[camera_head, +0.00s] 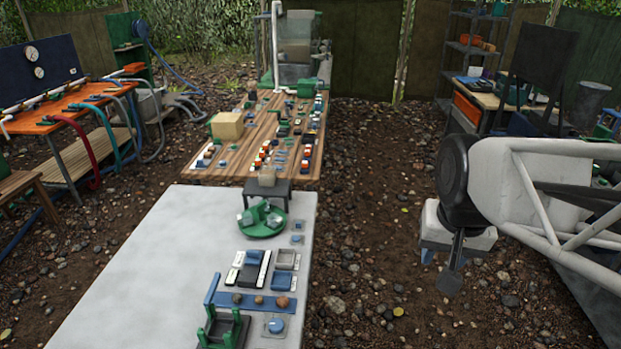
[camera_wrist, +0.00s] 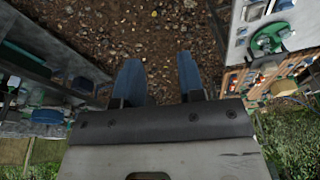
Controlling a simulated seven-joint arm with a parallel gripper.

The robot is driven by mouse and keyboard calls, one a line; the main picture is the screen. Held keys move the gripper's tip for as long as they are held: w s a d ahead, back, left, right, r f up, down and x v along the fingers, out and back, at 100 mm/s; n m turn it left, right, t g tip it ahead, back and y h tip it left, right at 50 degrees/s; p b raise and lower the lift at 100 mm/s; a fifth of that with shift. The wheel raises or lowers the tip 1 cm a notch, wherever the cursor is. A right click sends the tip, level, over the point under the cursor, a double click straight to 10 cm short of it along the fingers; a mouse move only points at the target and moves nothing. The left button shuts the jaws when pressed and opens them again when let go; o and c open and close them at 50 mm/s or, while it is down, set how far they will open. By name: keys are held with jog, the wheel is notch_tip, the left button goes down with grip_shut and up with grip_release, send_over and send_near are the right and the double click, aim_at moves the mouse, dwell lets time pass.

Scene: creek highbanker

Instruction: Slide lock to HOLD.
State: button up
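My gripper (camera_wrist: 159,75) is open and empty in the wrist view, its two blue fingers apart over bare stony ground. In the head view my gripper (camera_head: 451,277) hangs at the right, well clear of the tables. I cannot tell for sure which part is the lock, and no HOLD mark is readable. The white table (camera_head: 130,270) carries a black-and-white fixture with a blue block (camera_head: 253,257), a grey square frame (camera_head: 286,260) and a blue strip with several round knobs (camera_head: 250,301). A green turntable (camera_head: 262,231) stands behind them and also shows in the wrist view (camera_wrist: 269,39).
A wooden table (camera_head: 225,171) with many small parts and a tan box (camera_head: 227,126) stands behind the white one. A green frame (camera_head: 222,328) rises at the front. An orange bench with hoses (camera_head: 65,117) is at left. Stony ground lies between my arm and the tables.

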jog(key=w+a+m, duration=0.4)
jog(key=w, duration=1)
jog(key=m+g, duration=0.2)
jog(key=m, duration=1)
send_over(298, 223)
notch_tip(298, 223, down, 30)
jog(key=shift+f, duration=0.2)
jog(key=shift+f, duration=0.2)
jog(key=shift+f, duration=4.25)
